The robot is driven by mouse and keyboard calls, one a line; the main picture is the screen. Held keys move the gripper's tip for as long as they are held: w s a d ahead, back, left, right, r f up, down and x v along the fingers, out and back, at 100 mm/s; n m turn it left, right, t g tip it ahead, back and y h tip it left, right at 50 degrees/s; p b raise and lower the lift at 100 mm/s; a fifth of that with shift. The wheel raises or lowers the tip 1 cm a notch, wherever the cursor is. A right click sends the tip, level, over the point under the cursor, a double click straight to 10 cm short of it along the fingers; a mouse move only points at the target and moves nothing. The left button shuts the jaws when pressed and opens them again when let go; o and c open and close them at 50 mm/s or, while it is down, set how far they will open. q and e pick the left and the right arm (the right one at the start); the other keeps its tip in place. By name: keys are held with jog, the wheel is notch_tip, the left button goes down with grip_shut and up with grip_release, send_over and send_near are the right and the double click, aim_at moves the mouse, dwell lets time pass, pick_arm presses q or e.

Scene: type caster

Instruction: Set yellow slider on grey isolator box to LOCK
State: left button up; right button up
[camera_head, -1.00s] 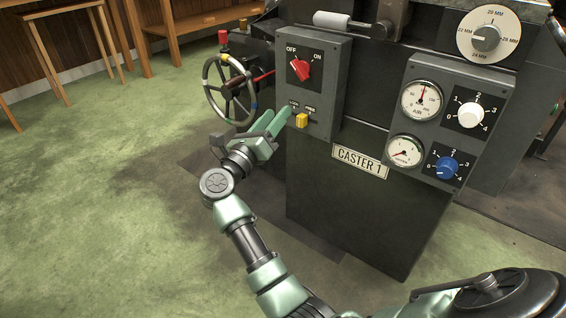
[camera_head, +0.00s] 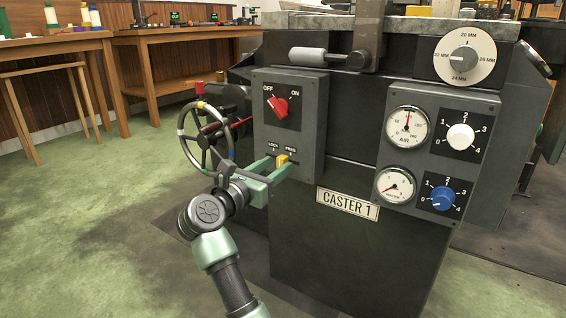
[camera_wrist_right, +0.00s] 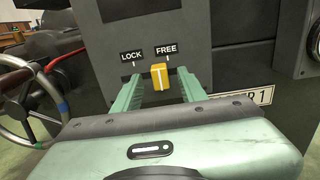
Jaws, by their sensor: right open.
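The grey isolator box (camera_head: 290,130) is on the front of the caster, with a red knob (camera_head: 279,106) between OFF and ON. The yellow slider (camera_head: 282,160) sits low on the box, under the FREE label in the right wrist view (camera_wrist_right: 159,76); the LOCK label (camera_wrist_right: 131,56) is to its left. My right gripper (camera_head: 274,168) is open at the slider, its green fingers pointing at the box. In the right wrist view, the slider shows between the two fingers (camera_wrist_right: 158,88), nearer the right one. Contact cannot be told. My left gripper is not in view.
A handwheel (camera_head: 206,137) stands just left of the box, close to my right gripper. Gauges and knobs are on a panel (camera_head: 468,105) to the right. A lever (camera_head: 320,55) is above the box.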

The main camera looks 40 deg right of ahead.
jog(key=shift+w+d, duration=0.2)
jog(key=shift+d, duration=0.3)
jog(key=shift+a, duration=0.1)
grip_shut()
dwell(1.0)
